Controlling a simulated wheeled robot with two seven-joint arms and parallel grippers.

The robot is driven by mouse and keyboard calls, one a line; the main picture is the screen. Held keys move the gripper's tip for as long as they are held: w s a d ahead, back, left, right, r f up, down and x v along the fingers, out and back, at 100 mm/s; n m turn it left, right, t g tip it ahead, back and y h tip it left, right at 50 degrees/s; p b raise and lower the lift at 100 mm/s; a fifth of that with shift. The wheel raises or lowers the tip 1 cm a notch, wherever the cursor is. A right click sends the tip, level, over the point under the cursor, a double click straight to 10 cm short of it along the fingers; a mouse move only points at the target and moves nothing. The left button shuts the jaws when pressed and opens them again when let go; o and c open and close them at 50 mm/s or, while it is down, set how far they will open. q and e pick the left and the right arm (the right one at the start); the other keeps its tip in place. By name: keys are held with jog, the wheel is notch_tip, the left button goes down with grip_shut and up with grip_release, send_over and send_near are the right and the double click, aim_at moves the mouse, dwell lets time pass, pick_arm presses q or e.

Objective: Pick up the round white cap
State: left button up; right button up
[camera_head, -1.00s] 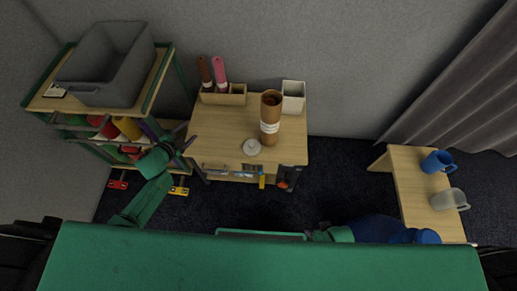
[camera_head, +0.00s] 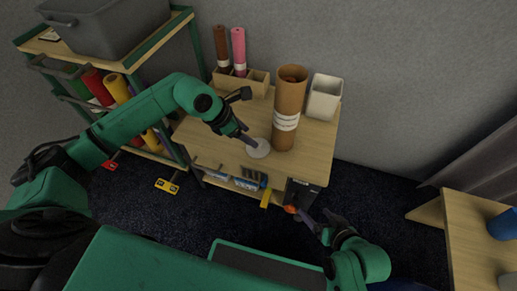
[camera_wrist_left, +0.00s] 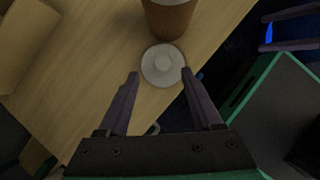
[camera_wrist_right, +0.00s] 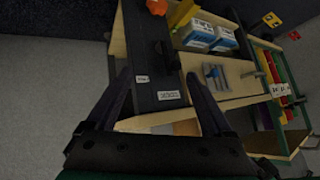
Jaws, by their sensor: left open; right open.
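The round white cap (camera_head: 258,148) lies flat on the small wooden table, just in front of the brown cardboard tube. In the left wrist view the cap (camera_wrist_left: 163,65) is pale, with a raised round centre, and lies just beyond and between my fingertips. My left gripper (camera_head: 247,140) is open over the table at the cap's left edge; it also shows in the left wrist view (camera_wrist_left: 160,78). I cannot tell whether a finger touches the cap. My right gripper (camera_head: 325,222) is open and empty, low in front of the table's right corner; the right wrist view shows it too (camera_wrist_right: 157,78).
The cardboard tube (camera_head: 289,108) stands upright close behind the cap. A white square cup (camera_head: 323,97) and a wooden holder (camera_head: 256,82) with brown and pink rolls stand at the back. A shelf rack (camera_head: 125,65) is at left. A bench (camera_head: 465,235) is at right.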

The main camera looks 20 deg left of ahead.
pick_arm(q)
jog(key=x, duration=0.2)
jog(key=b+x, duration=0.1)
jog(key=x, duration=0.1)
jog(key=shift+s+d+f, duration=0.1)
jog(key=shift+d+f, duration=0.05)
jog(key=shift+f, duration=0.1)
jog(key=shift+d+f+b, duration=0.15)
jog(key=shift+f+b, duration=0.15)
jog(key=shift+f, duration=0.05)
grip_shut()
pick_arm(e)
jog(key=a+t, duration=0.1)
jog(key=a+f+t+y, duration=0.1)
jog(key=a, duration=0.1)
jog(key=shift+w, duration=0.1)
pick_arm(q)
jog(key=shift+r, duration=0.2)
